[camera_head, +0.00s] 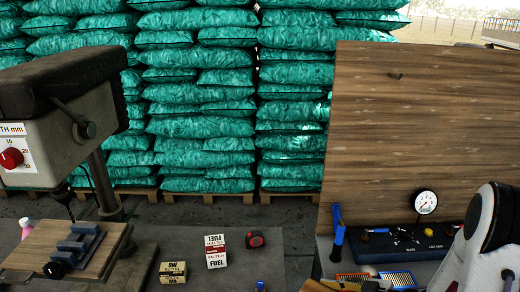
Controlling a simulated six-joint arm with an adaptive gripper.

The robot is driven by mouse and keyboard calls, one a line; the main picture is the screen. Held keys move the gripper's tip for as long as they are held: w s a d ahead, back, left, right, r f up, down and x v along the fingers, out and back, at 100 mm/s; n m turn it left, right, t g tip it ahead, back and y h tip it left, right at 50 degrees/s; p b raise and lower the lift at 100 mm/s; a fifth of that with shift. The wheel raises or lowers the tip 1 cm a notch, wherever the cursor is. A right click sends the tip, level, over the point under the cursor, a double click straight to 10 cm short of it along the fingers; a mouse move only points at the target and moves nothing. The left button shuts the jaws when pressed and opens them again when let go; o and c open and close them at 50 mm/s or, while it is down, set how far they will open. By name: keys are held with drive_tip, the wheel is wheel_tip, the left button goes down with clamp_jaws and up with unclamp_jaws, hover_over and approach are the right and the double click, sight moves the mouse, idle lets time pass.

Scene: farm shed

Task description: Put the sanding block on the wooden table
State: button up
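A small table with a wooden top (38,262) stands at the left, under the drill press. A blue-grey vise (80,241) sits on its top. I cannot pick out the sanding block with certainty. A brown piece (315,286) is cut off by the bottom edge, and I cannot tell what it is. My white and black arm (475,245) reaches in at the lower right. My gripper's fingers do not show in this view.
A drill press (60,130) rises over the wooden top. On the dark bench are a yellowish box (173,272), a red-white fuel filter box (215,251) and a tape measure (255,239). A wooden board (425,120) stands behind a gauge (426,202). Green sacks (200,100) fill the back.

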drive_tip(key=shift+w+d+f, duration=0.3)
drive_tip(key=shift+d, duration=0.1)
drive_tip(key=w+d+m+t+h, duration=0.1)
drive_tip(key=w+d+m+h, duration=0.1)
drive_tip(key=d, duration=0.1)
drive_tip(key=w+d+m+t+h, duration=0.2)
drive_tip(key=w+d, duration=0.1)
drive_tip(key=w+d+r+m+t+h, duration=0.1)
drive_tip(key=w+d+m+h, duration=0.1)
drive_tip(key=w+d+m, duration=0.1)
drive_tip(key=shift+d+r+t, duration=0.1)
drive_tip(key=shift+d+t, duration=0.2)
drive_tip(key=shift+d, duration=0.05)
drive_tip(key=w+a+r+m+h, duration=0.2)
drive_tip(key=a+r+m+h, duration=0.1)
drive_tip(key=a+r, duration=0.7)
wheel_tip(320, 180, up, 3)
drive_tip(key=shift+w+a+r+m+t+h, duration=0.1)
drive_tip(key=shift+w+a+m+t+h, duration=0.25)
drive_tip(key=shift+h, duration=0.35)
drive_tip(key=shift+d+f, duration=0.1)
drive_tip(key=shift+f, duration=0.1)
idle(0.4)
